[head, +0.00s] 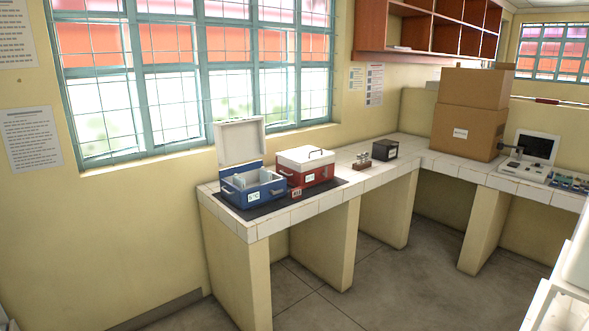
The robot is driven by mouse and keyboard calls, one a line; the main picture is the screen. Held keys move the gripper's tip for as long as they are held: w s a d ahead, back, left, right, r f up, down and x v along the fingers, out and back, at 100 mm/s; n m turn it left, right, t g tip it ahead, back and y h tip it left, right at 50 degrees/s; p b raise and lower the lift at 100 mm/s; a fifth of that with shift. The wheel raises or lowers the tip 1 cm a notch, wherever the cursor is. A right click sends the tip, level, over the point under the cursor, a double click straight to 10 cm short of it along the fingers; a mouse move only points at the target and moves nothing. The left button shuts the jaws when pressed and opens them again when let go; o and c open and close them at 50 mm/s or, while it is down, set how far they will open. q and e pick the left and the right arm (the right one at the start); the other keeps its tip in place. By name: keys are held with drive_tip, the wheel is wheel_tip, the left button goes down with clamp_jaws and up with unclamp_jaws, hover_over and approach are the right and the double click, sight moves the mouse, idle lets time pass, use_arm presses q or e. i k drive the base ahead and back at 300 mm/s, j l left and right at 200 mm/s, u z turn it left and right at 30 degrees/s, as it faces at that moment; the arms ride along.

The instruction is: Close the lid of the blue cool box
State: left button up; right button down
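The blue cool box (266,194) stands near the left end of the white-tiled counter, on a dark mat (246,211). Its white lid (240,141) is open, standing up at the back of the box by the window. Pale items show inside the box, and a white label is on its front. A red cool box (318,173) stands right beside it on the right, with its white lid (305,157) down. Neither of my grippers is in view.
The counter (340,189) has bare tiles in front of the mat. A small rack (362,162), a black box (385,149), cardboard boxes (468,130) and an open-lidded device (528,162) stand farther right. Counter supports (325,245) reach the floor. The floor (400,290) in front is clear.

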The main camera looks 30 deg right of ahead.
sight(241, 139)
drive_tip(key=z, duration=0.55)
drive_tip(key=i+j+z, duration=0.1)
drive_tip(key=z, duration=0.5)
drive_tip(key=i+j+z, duration=0.15)
drive_tip(key=i+j, duration=0.15)
drive_tip(key=i+j+z, duration=0.15)
drive_tip(key=j, duration=0.3)
drive_tip(key=i+j+z, duration=0.15)
drive_tip(key=i+j, duration=0.2)
drive_tip(key=i+j+z, duration=0.15)
drive_tip(key=j, duration=0.4)
drive_tip(key=i, duration=0.1)
